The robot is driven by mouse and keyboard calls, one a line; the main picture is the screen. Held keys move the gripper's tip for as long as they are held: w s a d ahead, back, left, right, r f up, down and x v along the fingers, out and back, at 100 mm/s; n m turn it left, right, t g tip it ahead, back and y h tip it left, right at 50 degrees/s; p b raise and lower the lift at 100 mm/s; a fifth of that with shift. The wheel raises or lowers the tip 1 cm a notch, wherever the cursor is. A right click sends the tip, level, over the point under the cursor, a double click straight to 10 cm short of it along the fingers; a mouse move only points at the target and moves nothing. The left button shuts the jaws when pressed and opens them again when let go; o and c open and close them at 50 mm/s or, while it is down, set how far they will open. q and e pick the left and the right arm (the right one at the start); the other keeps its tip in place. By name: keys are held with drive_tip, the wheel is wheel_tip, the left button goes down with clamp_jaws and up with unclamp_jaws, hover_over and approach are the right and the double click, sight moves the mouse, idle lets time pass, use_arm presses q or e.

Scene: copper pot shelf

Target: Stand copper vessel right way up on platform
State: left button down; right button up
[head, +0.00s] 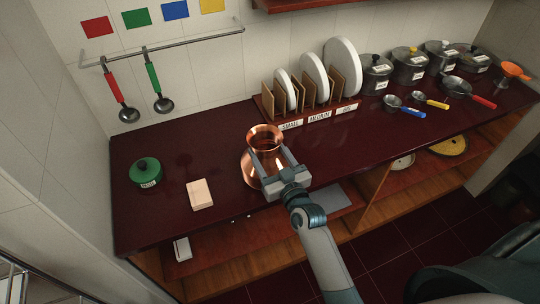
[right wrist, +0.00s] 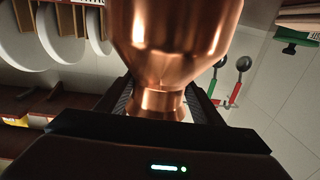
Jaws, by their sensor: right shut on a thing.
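The copper vessel (head: 250,172) stands near the middle of the counter's front edge, flared mouth up and wide body below. My right gripper (head: 268,166) is shut on its narrow neck. In the right wrist view, which looks upside down, the vessel's neck (right wrist: 160,101) sits between the fingers and the wide body (right wrist: 175,35) fills the top. I cannot tell whether its base touches the counter; the base is hidden or cut off. A pale, flat wooden block (head: 200,194), possibly the platform, lies to the vessel's left with nothing on it. My left gripper is not in view.
A rack with white plates (head: 341,68) is behind the vessel, and several grey pots (head: 410,65) stand at the right. Ladles (head: 128,114) hang on the wall. Dark red counter (head: 190,145) is clear behind the block.

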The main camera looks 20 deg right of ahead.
sight(261, 142)
drive_tip(key=shift+w+a+r+b, duration=0.1)
drive_tip(key=shift+w+b, duration=0.05)
drive_tip(key=shift+w, duration=1.55)
drive_tip(key=shift+w+a+r+b, duration=0.1)
drive_tip(key=shift+w+b, duration=0.05)
drive_tip(key=shift+w, duration=1.55)
drive_tip(key=shift+d+f, duration=0.1)
drive_tip(key=shift+f, duration=0.25)
drive_tip(key=shift+f+b, duration=0.35)
drive_tip(key=shift+f, duration=0.15)
drive_tip(key=o, duration=1.8)
drive_tip(key=shift+s+f, duration=0.1)
drive_tip(key=shift+f, duration=0.1)
drive_tip(key=shift+s, duration=0.45)
drive_tip(key=shift+s+d+r+b, duration=0.15)
drive_tip(key=shift+s+b, duration=0.7)
drive_tip(key=shift+s, duration=1.9)
drive_tip(key=shift+s+d+f+b, duration=0.2)
drive_tip(key=shift+s+b, duration=0.7)
drive_tip(key=shift+s, duration=1.85)
drive_tip(key=shift+s+d+r+b, duration=0.25)
drive_tip(key=shift+s+b, duration=0.6)
drive_tip(key=shift+s, duration=1.9)
drive_tip(key=shift+f, duration=0.1)
